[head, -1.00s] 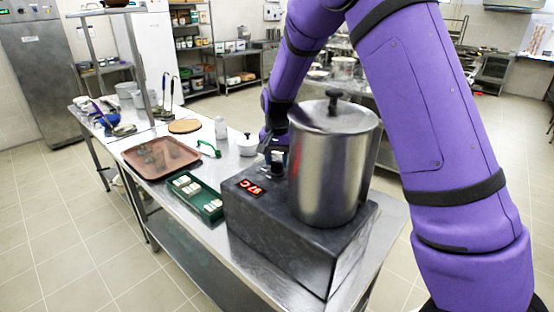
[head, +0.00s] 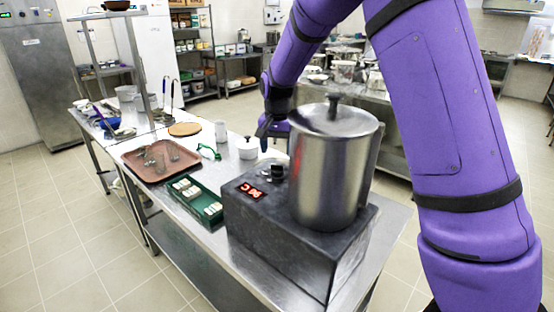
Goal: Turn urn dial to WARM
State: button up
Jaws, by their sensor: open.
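The urn is a steel pot (head: 330,170) with a lid and black knob, standing on a dark box-shaped base (head: 285,230). The small dial (head: 276,172) sits on top of the base, left of the pot, near a lit red display (head: 250,191). The dial's markings and pointer are too small to read. My gripper (head: 264,138) is open, above and behind the dial and apart from it, pointing down. The pot stands close to the gripper's right.
A green tray (head: 181,205) with white pieces and a brown tray (head: 132,158) with utensils lie left of the base. A white lidded pot (head: 247,149) stands close behind the dial. The tabletop's front right corner (head: 388,222) is bare.

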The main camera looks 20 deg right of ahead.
notch_tip(320, 180, up, 6)
jog(key=shift+f, duration=0.15)
jog(key=shift+a, duration=0.1)
dwell(0.5)
